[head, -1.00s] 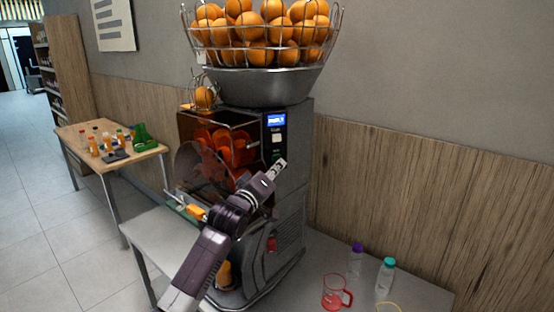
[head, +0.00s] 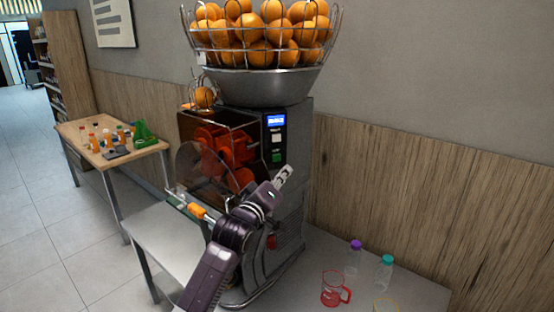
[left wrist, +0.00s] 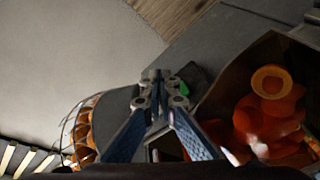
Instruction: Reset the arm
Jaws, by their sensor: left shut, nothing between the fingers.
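My left arm reaches up in front of the orange juicer (head: 290,215) in the head view. My left gripper (head: 286,172) is shut and empty, just in front of the juicer's side panel, below its green button (head: 277,157). In the left wrist view the fingertips of my left gripper (left wrist: 158,76) are together, with the green button (left wrist: 182,87) just behind them and the orange-red juicing drums (left wrist: 265,115) at the right. I cannot tell whether the fingers touch the panel. My right gripper does not show.
A wire basket of oranges (head: 262,30) tops the juicer. A red-handled jug (head: 332,290) and two clear bottles, one purple-capped (head: 353,260) and one teal-capped (head: 384,273), stand on the table at right. A wooden side table (head: 88,152) with bottles and a green crate stands at left.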

